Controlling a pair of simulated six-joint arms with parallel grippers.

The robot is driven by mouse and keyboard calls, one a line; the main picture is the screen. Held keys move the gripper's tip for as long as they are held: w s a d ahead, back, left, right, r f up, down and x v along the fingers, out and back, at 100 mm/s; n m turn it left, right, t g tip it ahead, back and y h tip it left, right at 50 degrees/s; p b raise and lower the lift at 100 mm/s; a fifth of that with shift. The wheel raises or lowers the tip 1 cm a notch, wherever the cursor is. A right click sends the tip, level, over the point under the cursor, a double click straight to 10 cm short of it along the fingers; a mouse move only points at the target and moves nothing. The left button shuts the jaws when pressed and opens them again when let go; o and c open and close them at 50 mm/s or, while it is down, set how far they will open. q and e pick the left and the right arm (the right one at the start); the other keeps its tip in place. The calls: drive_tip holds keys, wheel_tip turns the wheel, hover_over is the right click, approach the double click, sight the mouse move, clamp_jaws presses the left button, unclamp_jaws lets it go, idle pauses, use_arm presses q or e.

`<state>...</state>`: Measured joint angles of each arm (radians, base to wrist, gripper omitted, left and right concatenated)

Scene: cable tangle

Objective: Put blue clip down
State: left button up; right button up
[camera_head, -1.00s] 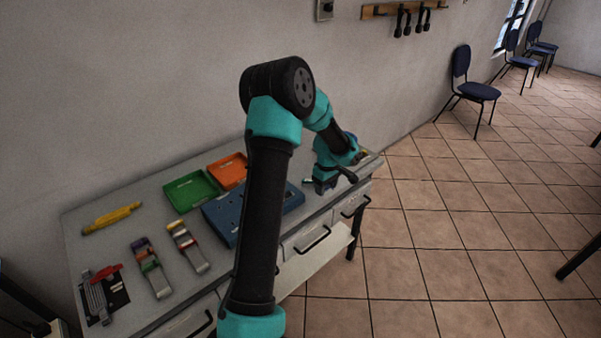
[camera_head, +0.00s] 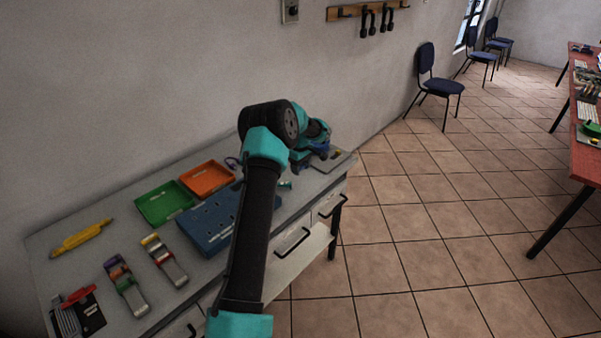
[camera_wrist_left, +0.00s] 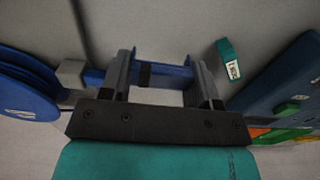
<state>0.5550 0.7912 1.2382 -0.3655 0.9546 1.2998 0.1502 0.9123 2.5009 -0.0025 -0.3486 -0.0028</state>
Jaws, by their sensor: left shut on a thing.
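My left arm reaches over the grey workbench (camera_head: 95,243) to its far right end. In the head view its wrist hides the fingertips, and I cannot make out the clip there. In the left wrist view my left gripper (camera_wrist_left: 160,72) is shut on the blue clip (camera_wrist_left: 172,76), a blue strip with a dark band running across between the fingers. The pale bench top shows behind it. Whether the clip touches the bench I cannot tell. My right gripper is not in view.
A blue board (camera_head: 208,226), a green tray (camera_head: 163,204) and an orange tray (camera_head: 206,178) lie left of my gripper. In the left wrist view a blue reel (camera_wrist_left: 28,88) is close at left and a small teal block (camera_wrist_left: 227,60) lies at right.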

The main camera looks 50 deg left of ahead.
sight(301, 177)
use_arm(q)
drive_tip(key=shift+w+a, duration=0.35)
drive_tip(key=shift+a, duration=0.1)
drive_tip(key=shift+f, duration=0.15)
drive_tip(key=shift+f, duration=1.65)
drive_tip(key=shift+f, duration=0.2)
drive_tip(key=o, duration=0.9)
drive_tip(key=shift+o, duration=0.2)
drive_tip(key=shift+r, duration=0.15)
wheel_tip(301, 177, up, 12)
